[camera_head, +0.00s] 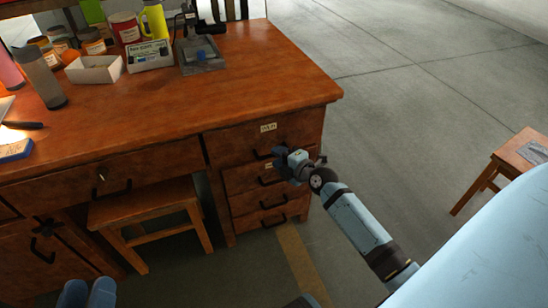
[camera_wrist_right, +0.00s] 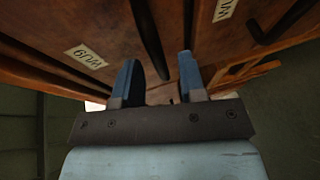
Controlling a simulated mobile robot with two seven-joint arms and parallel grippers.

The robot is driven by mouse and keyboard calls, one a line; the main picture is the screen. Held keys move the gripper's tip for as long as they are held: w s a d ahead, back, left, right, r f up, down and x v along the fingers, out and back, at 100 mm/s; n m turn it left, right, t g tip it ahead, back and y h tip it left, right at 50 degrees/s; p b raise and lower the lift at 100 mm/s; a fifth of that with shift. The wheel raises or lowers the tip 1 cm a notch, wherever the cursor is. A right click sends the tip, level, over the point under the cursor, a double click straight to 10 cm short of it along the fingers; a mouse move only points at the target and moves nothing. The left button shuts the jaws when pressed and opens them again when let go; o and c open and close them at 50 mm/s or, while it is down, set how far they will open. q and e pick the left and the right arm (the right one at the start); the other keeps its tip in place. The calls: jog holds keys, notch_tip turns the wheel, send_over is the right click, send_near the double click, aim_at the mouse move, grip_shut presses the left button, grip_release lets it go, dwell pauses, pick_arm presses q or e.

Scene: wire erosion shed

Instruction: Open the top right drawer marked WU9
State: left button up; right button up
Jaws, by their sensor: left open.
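The top right drawer (camera_head: 235,141) is the uppermost in the desk's right-hand stack and looks shut. Its pale label (camera_head: 268,127) is too small to read in the head view. In the right wrist view a label reading WU9 (camera_wrist_right: 86,57) shows on the wood, beside a dark bar handle (camera_wrist_right: 148,40). My right gripper (camera_head: 284,162) is at the front of the stack by the top handle, hiding part of it. In the wrist view my right gripper (camera_wrist_right: 160,80) has its fingers apart, with the handle's end between them in the picture; contact is unclear. My left gripper (camera_head: 88,292) is open at the bottom left.
Lower drawers with dark handles (camera_head: 273,203) sit below. A wooden stool (camera_head: 150,208) stands under the desk (camera_head: 160,110). Jars, a white box (camera_head: 94,70) and a yellow bottle (camera_head: 155,20) stand on top. Another stool (camera_head: 505,160) is at right. Floor right of the desk is clear.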

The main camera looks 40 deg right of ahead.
jog(key=shift+x, duration=1.2)
pick_arm(q)
jog(key=shift+w+f, duration=0.1)
jog(key=shift+f, duration=0.2)
pick_arm(e)
grip_shut()
pick_arm(q)
notch_tip(320, 180, up, 5)
jog(key=t+p, duration=0.2)
jog(key=p, duration=0.3)
jog(key=s+a+f+g+y+p, duration=0.1)
jog(key=a+f+g+y+p, duration=0.1)
jog(key=f, duration=0.4)
jog(key=s+a+f+g+y+p, duration=0.1)
jog(key=a+f+g+y+p, duration=0.2)
jog(key=f+p, duration=0.3)
jog(key=shift+s+a+n+g, duration=0.4)
jog(key=shift+a+g, duration=0.1)
jog(key=shift+g, duration=0.3)
pick_arm(e)
jog(key=s+a, duration=0.3)
jog(key=s, duration=1.1)
jog(key=s+a, duration=0.4)
jog(key=s, duration=1)
jog(key=shift+s, duration=0.2)
